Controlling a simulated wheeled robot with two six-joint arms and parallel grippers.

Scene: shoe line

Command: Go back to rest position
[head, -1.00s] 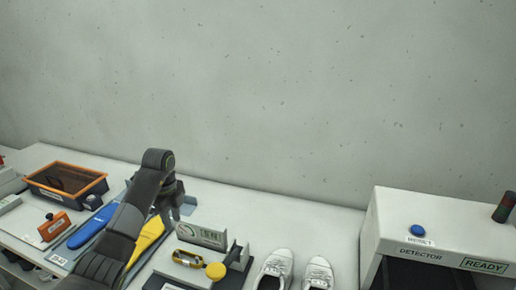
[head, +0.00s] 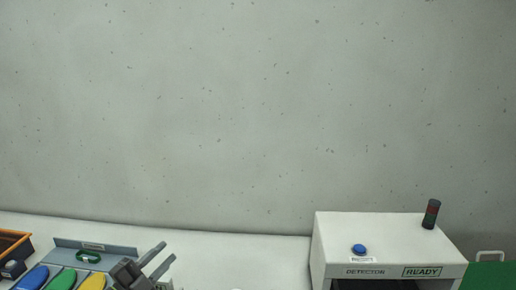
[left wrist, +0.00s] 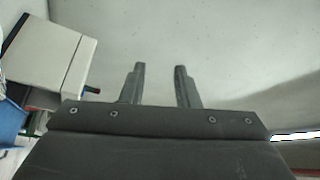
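My left gripper (head: 158,262) shows at the bottom of the head view, right of the coloured insoles. Its two fingers are apart with nothing between them. In the left wrist view the same gripper (left wrist: 158,85) is open and empty, its fingers pointing toward the bare wall. My right gripper is in neither view.
The white detector (head: 375,235) with a blue button (head: 358,249) and a READY sign stands at the right; it shows tilted in the left wrist view (left wrist: 50,50). Blue (head: 32,278), green (head: 62,279) and yellow (head: 93,282) insoles lie lower left beside an orange-rimmed box (head: 14,240).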

